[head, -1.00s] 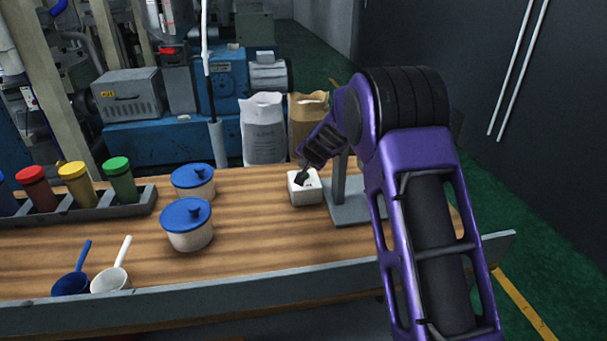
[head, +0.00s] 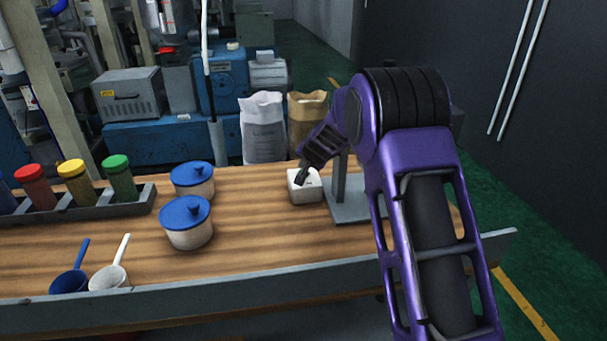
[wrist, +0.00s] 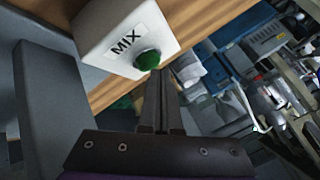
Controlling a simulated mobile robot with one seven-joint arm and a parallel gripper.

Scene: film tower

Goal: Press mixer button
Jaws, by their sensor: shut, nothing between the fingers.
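The mixer button is a green dome (wrist: 147,60) on a white box (wrist: 105,40) labelled MIX in the wrist view. In the head view the small white box (head: 306,194) stands on the wooden table, left of a grey stand. My gripper (wrist: 160,74) is shut and empty, its fingertips right by the lower right edge of the button. I cannot tell whether they touch it or whether the button is pushed in. In the head view my gripper (head: 299,183) reaches down over the box and hides the button.
The grey stand (head: 352,212) is close beside the box, under my arm. Two blue-lidded pots (head: 188,230), two scoops (head: 108,280) and a rack of coloured jars (head: 90,213) lie left. Bags (head: 263,130) stand behind the table.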

